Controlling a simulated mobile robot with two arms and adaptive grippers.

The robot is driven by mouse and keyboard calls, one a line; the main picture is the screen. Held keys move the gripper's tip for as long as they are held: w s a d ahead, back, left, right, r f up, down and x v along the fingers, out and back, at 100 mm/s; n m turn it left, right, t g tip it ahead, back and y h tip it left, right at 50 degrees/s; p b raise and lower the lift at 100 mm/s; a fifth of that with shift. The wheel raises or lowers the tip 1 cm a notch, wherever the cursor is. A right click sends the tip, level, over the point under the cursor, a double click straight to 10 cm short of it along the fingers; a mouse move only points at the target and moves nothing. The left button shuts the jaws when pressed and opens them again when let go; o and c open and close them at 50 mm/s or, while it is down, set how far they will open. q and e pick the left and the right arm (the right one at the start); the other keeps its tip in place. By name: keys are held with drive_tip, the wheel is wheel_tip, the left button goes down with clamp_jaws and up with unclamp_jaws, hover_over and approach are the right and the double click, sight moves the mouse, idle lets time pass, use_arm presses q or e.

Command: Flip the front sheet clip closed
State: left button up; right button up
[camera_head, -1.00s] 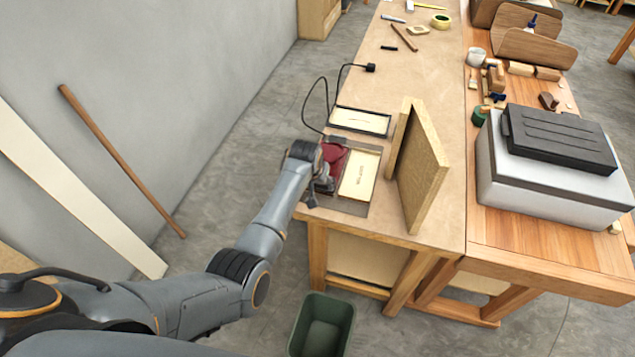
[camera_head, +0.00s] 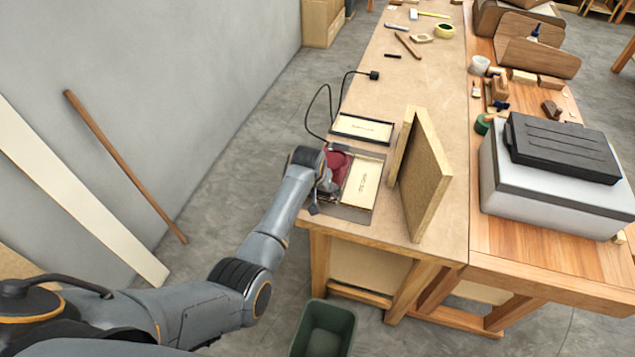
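Two shallow trays with pale sheets lie on the workbench, a dark-framed back tray (camera_head: 362,128) and a front tray (camera_head: 361,181). My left gripper (camera_head: 327,192) is at the left edge of the front tray, beside or over the red part. Its fingers are too small and covered to tell whether they are open or shut. My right gripper is not in view.
A thick upright board (camera_head: 425,172) stands just right of the front tray. A black cable (camera_head: 331,100) runs behind the back tray. A grey-white box with a black case (camera_head: 563,145) sits on the right bench. A green bin (camera_head: 323,328) stands on the floor.

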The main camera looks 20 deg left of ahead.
use_arm(q)
drive_tip(key=v, duration=1.1)
